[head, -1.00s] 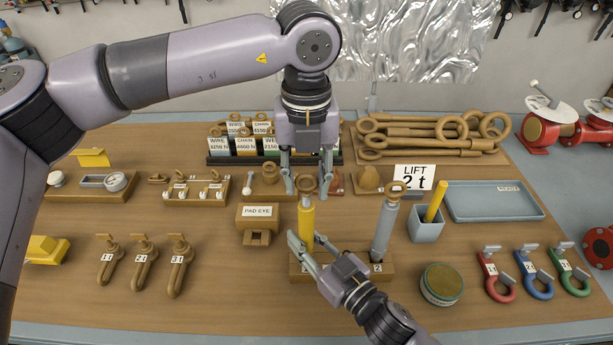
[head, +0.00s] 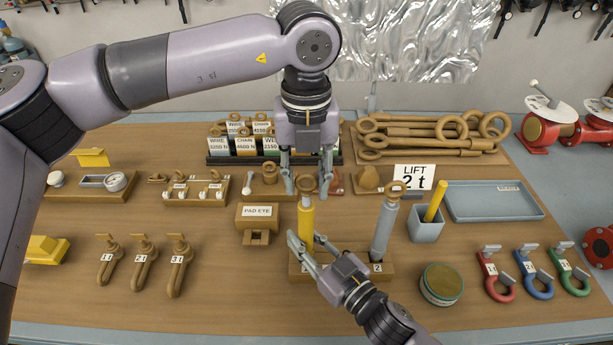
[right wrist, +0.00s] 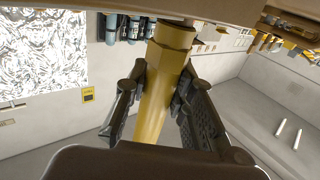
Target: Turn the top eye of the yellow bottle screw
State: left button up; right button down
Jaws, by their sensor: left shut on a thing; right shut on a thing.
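The yellow bottle screw (head: 306,222) stands upright in the wooden block (head: 345,264), with its brown top eye (head: 306,184) at its upper end. My left gripper (head: 307,187) comes down from above and is shut on the top eye, with a finger on each side. My right gripper (head: 305,243) is shut on the yellow body from the front, low down near the block. In the right wrist view the yellow body (right wrist: 158,95) sits between both fingers. A grey bottle screw (head: 384,230) stands in the block's other place, marked 2.
A grey cup (head: 427,226) with a yellow stick stands right of the grey bottle screw. A round tin (head: 441,285) is at the front right. A wooden pad eye block (head: 257,220) is to the left. Rods lie on a board (head: 505,158) behind.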

aim_at(305, 174)
pick_arm(q)
jog(key=shift+f, duration=0.25)
jog(key=o, duration=1.2)
jog(key=shift+r, duration=0.15)
jog(key=shift+c, duration=0.2)
notch_tip(305, 174, up, 12)
jog(key=shift+c, duration=0.4)
